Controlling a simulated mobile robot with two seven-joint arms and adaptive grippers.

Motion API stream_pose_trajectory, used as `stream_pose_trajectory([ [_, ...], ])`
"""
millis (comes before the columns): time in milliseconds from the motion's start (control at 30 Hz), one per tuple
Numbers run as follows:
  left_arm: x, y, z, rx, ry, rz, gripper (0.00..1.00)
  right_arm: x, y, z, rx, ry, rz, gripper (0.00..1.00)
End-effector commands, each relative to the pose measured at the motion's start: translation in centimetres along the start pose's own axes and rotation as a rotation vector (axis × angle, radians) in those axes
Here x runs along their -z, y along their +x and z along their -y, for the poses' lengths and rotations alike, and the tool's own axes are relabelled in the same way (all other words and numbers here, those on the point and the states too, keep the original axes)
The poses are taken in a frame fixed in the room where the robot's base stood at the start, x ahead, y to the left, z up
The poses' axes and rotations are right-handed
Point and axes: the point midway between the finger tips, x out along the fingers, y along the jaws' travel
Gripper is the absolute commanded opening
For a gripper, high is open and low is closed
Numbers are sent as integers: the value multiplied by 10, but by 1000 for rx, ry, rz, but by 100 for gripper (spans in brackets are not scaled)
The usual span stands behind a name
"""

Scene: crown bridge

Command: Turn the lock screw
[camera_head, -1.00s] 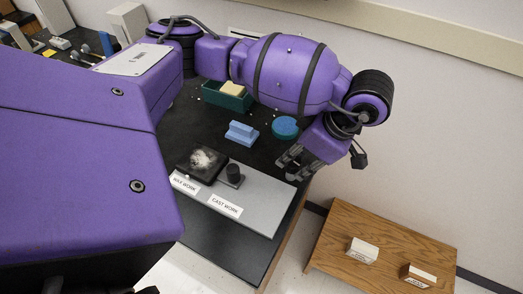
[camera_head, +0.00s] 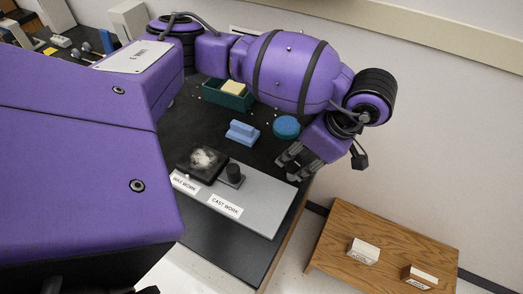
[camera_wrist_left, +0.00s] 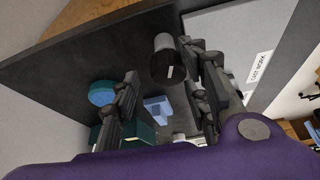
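My left gripper (camera_head: 292,160) is to the right of the cylinder in the head view. Its fingers (camera_wrist_left: 163,92) are spread apart with nothing held between them. The cylinder appears beyond the fingers, nearer the right-hand one; contact is not visible. My right gripper is not in view.
A blue stepped block (camera_head: 242,132), a round teal piece (camera_head: 286,127) and a green box (camera_head: 228,96) sit on the dark bench behind the board. A wooden table (camera_head: 340,228) with two small labelled blocks stands to the right.

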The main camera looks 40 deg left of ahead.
Motion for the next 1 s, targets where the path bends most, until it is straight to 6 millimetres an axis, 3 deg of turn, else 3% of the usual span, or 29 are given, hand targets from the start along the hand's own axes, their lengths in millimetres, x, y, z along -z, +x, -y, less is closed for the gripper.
stream_pose_trajectory([
  [300, -2, 0, 2, 2, 4, 2, 41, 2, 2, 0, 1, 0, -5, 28],
  [433, -2, -10, 1, 1, 5, 3, 41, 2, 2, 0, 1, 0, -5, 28],
  [800, -1, -83, -1, -6, 3, 3, 41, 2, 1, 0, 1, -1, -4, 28],
  [1000, -1, -110, 0, -3, 2, 3, 41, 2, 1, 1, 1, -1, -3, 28],
])
